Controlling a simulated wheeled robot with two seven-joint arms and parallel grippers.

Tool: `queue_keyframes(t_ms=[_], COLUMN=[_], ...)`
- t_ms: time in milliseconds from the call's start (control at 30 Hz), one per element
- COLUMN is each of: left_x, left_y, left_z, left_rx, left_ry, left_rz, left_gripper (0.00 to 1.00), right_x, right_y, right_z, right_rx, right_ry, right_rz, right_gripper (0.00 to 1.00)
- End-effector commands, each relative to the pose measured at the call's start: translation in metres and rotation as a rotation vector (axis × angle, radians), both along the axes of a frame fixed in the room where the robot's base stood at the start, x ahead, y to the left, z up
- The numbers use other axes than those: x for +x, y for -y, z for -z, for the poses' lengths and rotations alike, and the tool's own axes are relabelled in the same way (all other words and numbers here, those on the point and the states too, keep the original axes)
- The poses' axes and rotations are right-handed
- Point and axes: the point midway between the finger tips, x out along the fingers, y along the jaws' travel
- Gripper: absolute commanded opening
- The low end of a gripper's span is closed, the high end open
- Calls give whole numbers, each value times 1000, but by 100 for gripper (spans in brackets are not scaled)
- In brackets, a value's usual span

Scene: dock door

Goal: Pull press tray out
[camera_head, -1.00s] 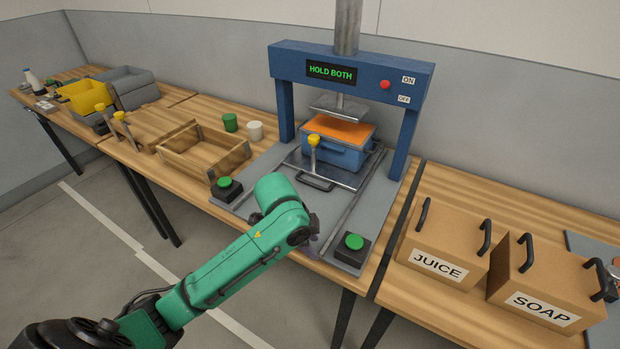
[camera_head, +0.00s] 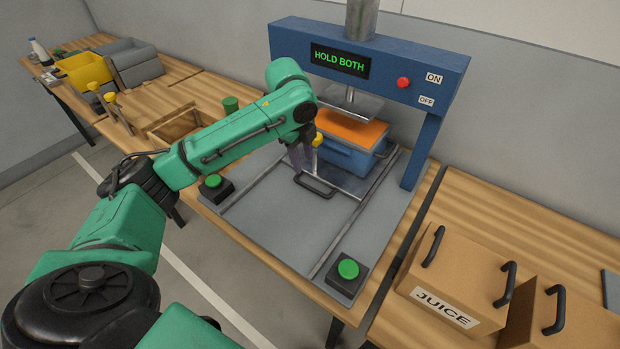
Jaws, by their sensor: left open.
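The press tray (camera_head: 347,184) is a flat metal plate on rails in the blue press (camera_head: 440,62). Its dark handle (camera_head: 316,188) sticks out at the front. A blue bin (camera_head: 352,158) with an orange top (camera_head: 352,128) stands on the tray, under the raised press plate (camera_head: 349,103). A yellow knob (camera_head: 318,140) stands at the tray's front. My left gripper (camera_head: 300,163) is open and points down, just above and left of the handle. Its fingers are partly hidden by my wrist, and I cannot tell whether they touch anything. My right gripper is out of view.
Green buttons stand left (camera_head: 214,182) and front right (camera_head: 348,268) of the rails. The press sign (camera_head: 340,60) reads "HOLD BOTH". A JUICE box (camera_head: 460,270) stands on the right. A wooden crate (camera_head: 175,124) is behind my arm. The base plate before the handle is clear.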

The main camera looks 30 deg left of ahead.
Motion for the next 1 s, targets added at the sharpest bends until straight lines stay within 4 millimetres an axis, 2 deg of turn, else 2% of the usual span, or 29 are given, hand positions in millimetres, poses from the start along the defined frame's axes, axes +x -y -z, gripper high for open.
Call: queue_keyframes(t_ms=[100, 167, 300, 400, 533, 733, 767, 800, 867, 1000], left_x=[5, 8, 14, 18, 20, 20, 20, 20, 20, 20], left_y=[1, 2, 3, 3, 3, 3, 3, 3, 3, 3], left_z=[33, 49, 82, 98, 106, 107, 107, 107, 107, 106], left_rx=[0, 0, 0, 0, 0, 0, 0, 0, 0, 0], left_ry=[-6, -6, -3, 0, 1, 1, 1, 1, 1, 1], left_rz=[-1, 0, -1, 0, 0, 1, 0, 0, 0, 0], left_gripper=[45, 45, 45, 45, 45, 45, 37, 22, 0, 0], right_x=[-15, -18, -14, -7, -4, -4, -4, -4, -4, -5], right_y=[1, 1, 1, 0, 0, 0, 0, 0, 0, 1], right_z=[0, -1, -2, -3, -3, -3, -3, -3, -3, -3], right_rx=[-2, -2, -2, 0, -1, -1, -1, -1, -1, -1], right_ry=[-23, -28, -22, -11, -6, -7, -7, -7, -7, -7], right_rz=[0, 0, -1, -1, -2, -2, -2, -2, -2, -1], right_gripper=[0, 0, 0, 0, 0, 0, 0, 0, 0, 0])
